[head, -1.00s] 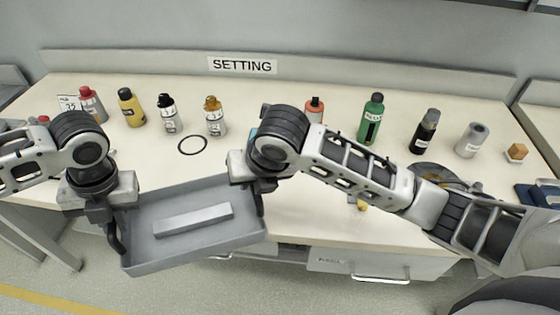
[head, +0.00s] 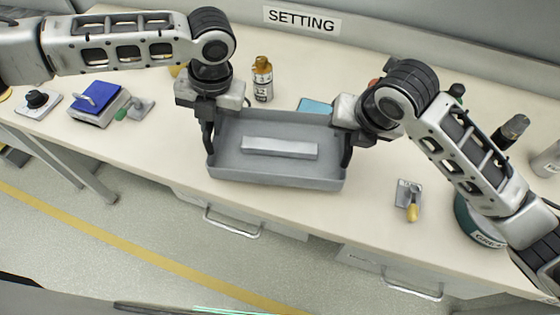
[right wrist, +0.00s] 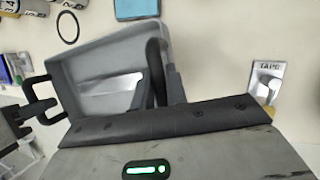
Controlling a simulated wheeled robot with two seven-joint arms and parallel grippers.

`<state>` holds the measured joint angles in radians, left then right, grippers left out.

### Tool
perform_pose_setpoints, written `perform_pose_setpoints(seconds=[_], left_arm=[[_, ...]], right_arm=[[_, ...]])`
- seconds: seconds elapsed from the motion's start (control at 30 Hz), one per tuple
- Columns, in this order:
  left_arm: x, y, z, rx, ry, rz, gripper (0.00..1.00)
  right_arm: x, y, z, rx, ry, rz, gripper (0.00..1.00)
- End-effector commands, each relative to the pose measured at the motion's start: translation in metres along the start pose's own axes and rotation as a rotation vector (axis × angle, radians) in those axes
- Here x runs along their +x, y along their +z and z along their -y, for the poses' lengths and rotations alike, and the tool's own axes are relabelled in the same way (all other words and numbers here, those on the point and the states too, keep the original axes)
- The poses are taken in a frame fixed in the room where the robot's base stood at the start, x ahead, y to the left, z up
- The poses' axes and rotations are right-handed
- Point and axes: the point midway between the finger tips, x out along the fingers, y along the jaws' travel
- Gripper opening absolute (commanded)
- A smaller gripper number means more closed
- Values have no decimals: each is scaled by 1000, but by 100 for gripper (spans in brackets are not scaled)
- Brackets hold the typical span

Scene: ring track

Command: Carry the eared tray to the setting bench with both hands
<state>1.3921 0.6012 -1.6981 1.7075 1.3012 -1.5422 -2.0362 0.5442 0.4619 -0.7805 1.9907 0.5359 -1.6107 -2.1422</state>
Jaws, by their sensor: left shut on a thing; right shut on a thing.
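The grey eared tray (head: 230,168) spans my two grippers over the setting bench (head: 150,165), with a pale flat bar (head: 280,148) lying inside it. My left gripper (head: 209,138) is shut on the tray's left end, and my right gripper (head: 347,150) is shut on its right end. The fingers cover the ears. The tray looks about level; I cannot tell whether its underside touches the bench. In the right wrist view the tray (right wrist: 85,70) shows with the left gripper (right wrist: 40,105) at its far end.
An amber-capped bottle (head: 262,80) and a light blue flat item (head: 315,106) stand behind the tray. A blue-topped block (head: 98,97) is at left. A small yellow-handled item (head: 410,200) lies at right, and a green round thing (head: 475,222) beyond it.

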Motion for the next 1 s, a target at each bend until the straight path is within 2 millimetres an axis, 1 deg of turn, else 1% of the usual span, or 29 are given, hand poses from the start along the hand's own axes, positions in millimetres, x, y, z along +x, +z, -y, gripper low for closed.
perform_pose_setpoints(seconds=[0.27, 0.8, 0.83, 0.87, 0.9, 1.0], left_arm=[[12, 0, 0, -4, 5, 0, 0], [52, 1, 8, -4, 5, 0, 0], [48, 1, 7, -4, 5, 0, 22], [47, 0, 7, -4, 5, 0, 31], [47, 0, 7, -3, 5, -1, 36], [47, 0, 8, -2, 3, 0, 36]], right_arm=[[11, -3, 5, 2, -7, 2, 0], [48, -19, 13, 2, -7, 2, 0], [44, -17, 12, 2, -7, 1, 23], [43, -17, 12, 2, -7, 1, 31], [43, -17, 12, 2, -7, 1, 36], [43, -17, 11, 1, -5, 0, 36]])
